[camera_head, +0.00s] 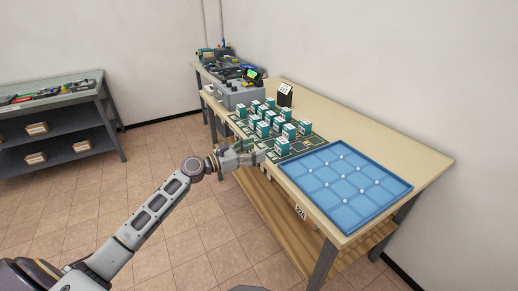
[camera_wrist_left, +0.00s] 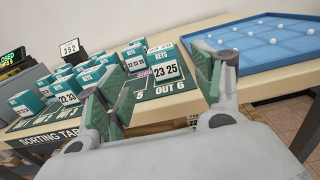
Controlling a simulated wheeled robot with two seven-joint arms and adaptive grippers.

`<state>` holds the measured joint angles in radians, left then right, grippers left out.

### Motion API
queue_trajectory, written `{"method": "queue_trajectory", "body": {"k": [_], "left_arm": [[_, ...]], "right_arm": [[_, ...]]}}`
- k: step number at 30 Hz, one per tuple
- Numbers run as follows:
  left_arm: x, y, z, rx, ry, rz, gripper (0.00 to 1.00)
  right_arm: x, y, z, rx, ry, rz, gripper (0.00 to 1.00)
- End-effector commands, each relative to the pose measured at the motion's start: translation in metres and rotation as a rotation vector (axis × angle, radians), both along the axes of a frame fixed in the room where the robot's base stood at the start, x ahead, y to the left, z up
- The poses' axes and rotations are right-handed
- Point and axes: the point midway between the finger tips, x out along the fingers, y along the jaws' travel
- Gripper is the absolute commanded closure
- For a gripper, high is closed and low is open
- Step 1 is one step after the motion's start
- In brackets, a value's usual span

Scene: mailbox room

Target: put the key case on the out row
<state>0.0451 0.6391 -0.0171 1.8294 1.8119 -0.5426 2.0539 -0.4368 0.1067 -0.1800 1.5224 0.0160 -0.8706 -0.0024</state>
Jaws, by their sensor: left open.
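Several teal-and-white key cases (camera_head: 264,128) stand upright on a dark green sorting mat (camera_head: 312,141) on the table. In the left wrist view, one key case (camera_wrist_left: 165,68) marked "23 25" stands on the near square labelled "OUT 6". Another case (camera_wrist_left: 69,97) marked "22 23" stands further left. My left gripper (camera_wrist_left: 166,84) is open and empty. Its fingers frame the "23 25" case in the wrist view, with the case beyond the fingertips. In the head view the left gripper (camera_head: 247,155) is at the table's front edge, left of the nearest case. My right gripper is not in view.
A blue gridded tray (camera_head: 345,183) with several small white balls lies on the table, right of the mat. A small black number sign (camera_head: 285,94) stands behind the cases. A grey box (camera_head: 240,94) and tools are further back. A shelf unit (camera_head: 55,118) stands left across open floor.

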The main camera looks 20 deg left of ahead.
Motion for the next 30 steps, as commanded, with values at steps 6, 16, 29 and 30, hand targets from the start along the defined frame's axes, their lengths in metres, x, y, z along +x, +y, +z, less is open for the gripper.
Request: {"method": "queue_trajectory", "body": {"k": [6,16,29,30], "left_arm": [[-0.006,0.004,0.000,0.002,-0.001,0.000,0.33],[-0.006,0.005,0.001,0.002,-0.001,0.000,0.33],[-0.008,0.002,-0.023,0.088,-0.015,0.004,0.33],[-0.009,0.001,-0.033,0.124,-0.022,0.004,0.33]], "right_arm": [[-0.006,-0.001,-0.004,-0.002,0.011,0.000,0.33],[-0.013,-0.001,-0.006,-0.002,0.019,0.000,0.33],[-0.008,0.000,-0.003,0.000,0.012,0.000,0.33],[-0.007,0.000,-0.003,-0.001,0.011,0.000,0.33]]}}
